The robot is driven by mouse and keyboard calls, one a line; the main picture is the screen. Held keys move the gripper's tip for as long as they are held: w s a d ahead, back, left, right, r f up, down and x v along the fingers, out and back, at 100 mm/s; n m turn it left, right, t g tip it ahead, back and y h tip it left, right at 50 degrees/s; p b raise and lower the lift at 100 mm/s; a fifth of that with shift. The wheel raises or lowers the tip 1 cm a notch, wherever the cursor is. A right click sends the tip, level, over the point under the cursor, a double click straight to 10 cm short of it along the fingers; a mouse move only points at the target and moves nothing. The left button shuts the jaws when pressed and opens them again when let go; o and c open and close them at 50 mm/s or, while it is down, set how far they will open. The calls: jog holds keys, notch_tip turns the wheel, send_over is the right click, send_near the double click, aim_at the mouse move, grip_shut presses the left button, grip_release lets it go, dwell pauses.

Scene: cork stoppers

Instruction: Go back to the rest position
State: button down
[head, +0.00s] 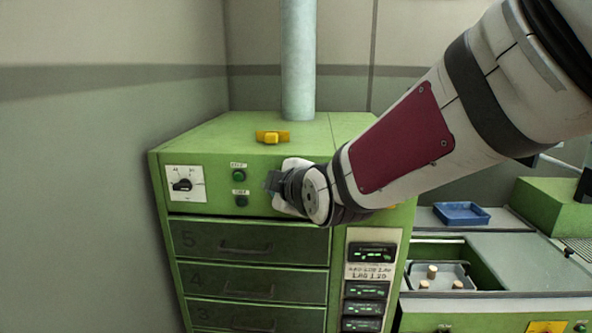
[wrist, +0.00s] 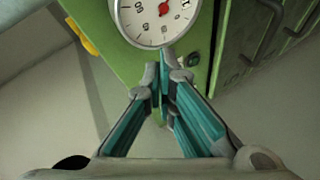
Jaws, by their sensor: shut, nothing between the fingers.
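My gripper (head: 272,182) is at the front of the green cabinet (head: 240,132), near the upper panel, with my arm reaching in from the upper right. In the wrist view its fingers (wrist: 168,62) are shut with nothing between them. The fingertips appear just below a round white dial (wrist: 160,12) with black numbers and a red needle. I cannot tell whether they touch the panel. In the head view my gripper and wrist cover part of the panel.
A black selector knob (head: 184,185) and green buttons (head: 239,176) are left of my gripper. A yellow part (head: 272,137) and a pipe (head: 298,60) are on top. Drawers (head: 250,242) lie below. At right are a blue tray (head: 461,213) and corks (head: 432,271).

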jog(key=s+d+f+m+g+h, duration=0.1)
jog(key=s+d+m+g+h, duration=0.2)
jog(key=s+d+m, duration=0.85)
jog(key=s+d+f+m+g+h, duration=0.1)
jog(key=s+d+f+m+g, duration=0.1)
jog(key=s+d, duration=0.3)
jog(key=s+d+f+m+g+h, duration=0.1)
jog(key=s+d+m, duration=0.3)
jog(key=s, duration=0.9)
jog(key=d+f+g, duration=0.1)
jog(key=d, duration=0.1)
jog(key=shift+d+g, duration=0.3)
jog(key=shift+g, duration=0.1)
